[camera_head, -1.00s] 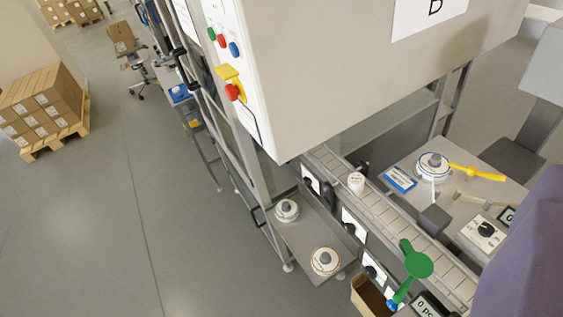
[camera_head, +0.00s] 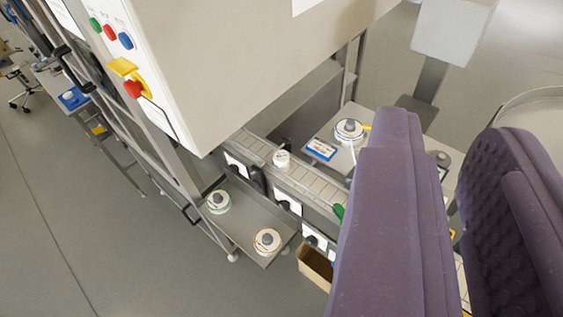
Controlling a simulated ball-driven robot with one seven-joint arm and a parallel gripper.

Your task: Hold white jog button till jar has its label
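The small white jar (camera_head: 281,158) stands upright on the conveyor (camera_head: 308,181) near the cabinet's lower corner. I cannot make out a label on it. The cabinet's white control panel (camera_head: 137,72) is at upper left, with green, red and blue buttons (camera_head: 110,33) and a red knob on a yellow plate (camera_head: 132,88). I cannot pick out a white jog button. My gripper (camera_head: 447,130) is at the right, its two purple padded fingers spread apart with nothing seen between them. It is well right of the panel and hides part of the conveyor.
A low shelf (camera_head: 236,228) holds two label reels, one green-edged (camera_head: 217,202) and one orange-edged (camera_head: 267,241). A side table (camera_head: 327,133) carries another reel (camera_head: 348,130) and a blue-and-white box (camera_head: 320,149). An open carton (camera_head: 314,268) is below.

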